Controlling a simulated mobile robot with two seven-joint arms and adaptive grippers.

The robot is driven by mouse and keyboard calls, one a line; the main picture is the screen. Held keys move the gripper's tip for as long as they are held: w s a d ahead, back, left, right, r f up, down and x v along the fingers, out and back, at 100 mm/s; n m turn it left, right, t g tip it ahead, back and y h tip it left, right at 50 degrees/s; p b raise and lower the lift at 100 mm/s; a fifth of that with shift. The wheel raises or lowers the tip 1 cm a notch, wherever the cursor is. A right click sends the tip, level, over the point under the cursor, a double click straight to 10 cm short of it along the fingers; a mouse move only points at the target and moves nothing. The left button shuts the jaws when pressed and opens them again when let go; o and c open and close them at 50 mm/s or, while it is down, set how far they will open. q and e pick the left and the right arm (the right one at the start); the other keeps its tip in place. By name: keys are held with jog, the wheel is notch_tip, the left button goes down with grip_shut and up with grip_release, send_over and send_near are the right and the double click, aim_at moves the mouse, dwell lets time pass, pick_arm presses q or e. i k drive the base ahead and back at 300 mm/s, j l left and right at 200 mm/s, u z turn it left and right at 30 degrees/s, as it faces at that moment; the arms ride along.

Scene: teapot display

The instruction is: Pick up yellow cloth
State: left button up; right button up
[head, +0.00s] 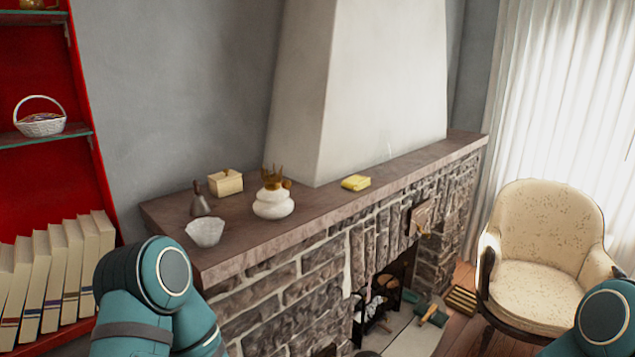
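The yellow cloth (356,182) lies folded small on the stone mantel shelf, close to the base of the white chimney breast. Nothing covers it. In the head view a teal link of my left arm shows at the lower left and a teal link of my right arm at the lower right corner. Neither gripper is in view, and no gripper is seen near the cloth.
On the mantel (255,237), left of the cloth, stand a white pot with a gold crown (273,203), a white bowl (205,232), a dark bell-like piece (200,203) and a cream box (226,183). The shelf right of the cloth is clear. An armchair (545,250) stands at the right.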

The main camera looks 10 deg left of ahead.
aim_at(355, 184)
jog(key=i+l+u, duration=0.2)
jog(key=l+u, duration=0.2)
jog(key=l, duration=0.15)
jog(key=i+l+u, duration=0.2)
jog(key=i+l, duration=0.1)
jog(key=l, duration=0.4)
jog(key=i+l+u, duration=0.15)
jog(key=l, duration=0.35)
jog(key=i+l, duration=0.1)
jog(key=l, duration=0.4)
jog(key=i+l+u, duration=0.1)
jog(key=l, duration=0.4)
